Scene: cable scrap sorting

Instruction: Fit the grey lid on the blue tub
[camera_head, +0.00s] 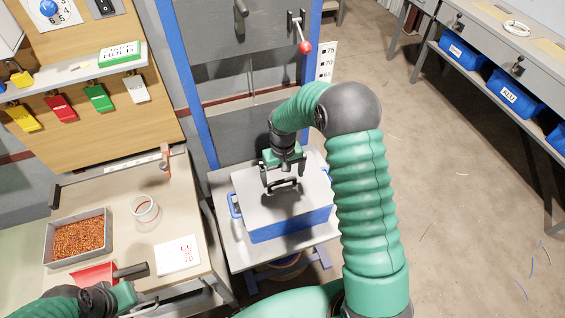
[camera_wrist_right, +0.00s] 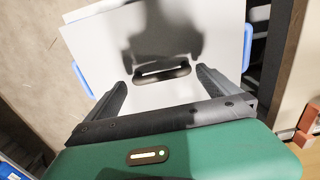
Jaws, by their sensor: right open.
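The grey lid (camera_head: 310,197) lies over the top of the blue tub (camera_head: 290,226) on a light stand. The tub's front wall and a left side handle show below it; whether the lid is fully seated I cannot tell. My right gripper (camera_head: 283,183) is open above the lid, fingers pointing down around its dark handle. In the right wrist view the lid (camera_wrist_right: 105,50) has its handle (camera_wrist_right: 162,73) between and beyond the open fingers (camera_wrist_right: 162,84), seemingly apart from both. My left gripper (camera_head: 122,293) is low at the left; its fingers are unclear.
A workbench at left holds a tray of copper scraps (camera_head: 46,240), a clear round container (camera_head: 144,208), a printed card (camera_head: 178,255) and a red scoop (camera_head: 93,275) by my left gripper. A grey panel (camera_head: 250,135) stands behind the tub. Open floor lies at right.

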